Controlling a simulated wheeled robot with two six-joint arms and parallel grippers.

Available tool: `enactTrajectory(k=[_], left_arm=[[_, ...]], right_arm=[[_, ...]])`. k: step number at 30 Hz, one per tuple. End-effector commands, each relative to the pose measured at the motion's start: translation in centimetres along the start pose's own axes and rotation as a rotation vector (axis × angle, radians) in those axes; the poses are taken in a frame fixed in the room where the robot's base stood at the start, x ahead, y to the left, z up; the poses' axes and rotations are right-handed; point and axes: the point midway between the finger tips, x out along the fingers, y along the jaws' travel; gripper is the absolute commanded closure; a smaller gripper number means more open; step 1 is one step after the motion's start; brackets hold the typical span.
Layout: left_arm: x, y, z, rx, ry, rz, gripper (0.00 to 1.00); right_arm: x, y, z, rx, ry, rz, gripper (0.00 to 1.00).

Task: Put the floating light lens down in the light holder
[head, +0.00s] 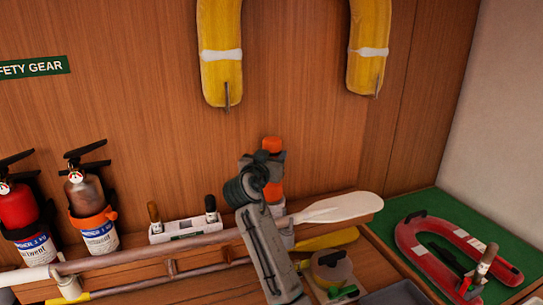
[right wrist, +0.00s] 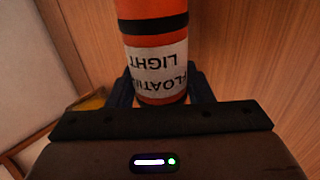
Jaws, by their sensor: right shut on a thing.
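The floating light (head: 273,190) is an orange cylinder with a black ring and a white band lettered "FLOATING LIGHT", which reads upside down in the right wrist view (right wrist: 157,62). My right gripper (head: 262,168) is shut around it and holds it roughly upright, with an orange end showing above the fingers. In the right wrist view the fingers sit on both sides of the light. A pale cup-like piece (head: 287,239) shows below the light, partly behind my right arm; it may be the light holder. I cannot tell whether the light touches it. My left gripper is out of view.
A white paddle (head: 335,207) lies along the shelf. Two fire extinguishers (head: 98,225) stand at the left. A white rack with two handles (head: 186,230) is left of my arm. A red horseshoe-shaped item (head: 415,245) lies on a green mat (head: 440,208) at the right.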

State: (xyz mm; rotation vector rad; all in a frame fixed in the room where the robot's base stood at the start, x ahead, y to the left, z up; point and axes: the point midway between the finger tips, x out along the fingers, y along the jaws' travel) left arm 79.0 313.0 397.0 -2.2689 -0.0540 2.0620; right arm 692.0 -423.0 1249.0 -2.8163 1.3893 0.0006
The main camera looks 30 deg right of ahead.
Motion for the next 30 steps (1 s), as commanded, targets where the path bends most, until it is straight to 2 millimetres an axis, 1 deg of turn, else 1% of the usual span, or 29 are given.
enactTrajectory(k=[1, 15, 28, 29, 30], left_arm=[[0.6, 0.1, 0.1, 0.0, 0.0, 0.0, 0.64], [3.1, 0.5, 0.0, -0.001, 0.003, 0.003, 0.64], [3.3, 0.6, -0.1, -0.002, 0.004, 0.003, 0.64], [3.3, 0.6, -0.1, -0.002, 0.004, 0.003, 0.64], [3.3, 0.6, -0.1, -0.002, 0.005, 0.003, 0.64]], right_arm=[[0.0, 0.0, 0.5, 0.001, 0.003, 0.0, 0.94], [0.0, 0.0, 3.4, 0.002, 0.003, 0.0, 0.94], [0.0, 0.0, 3.6, 0.002, 0.003, 0.0, 0.94], [0.0, 0.0, 3.6, 0.002, 0.003, 0.0, 0.48], [0.0, 0.0, 3.6, 0.002, 0.003, 0.0, 0.4]])
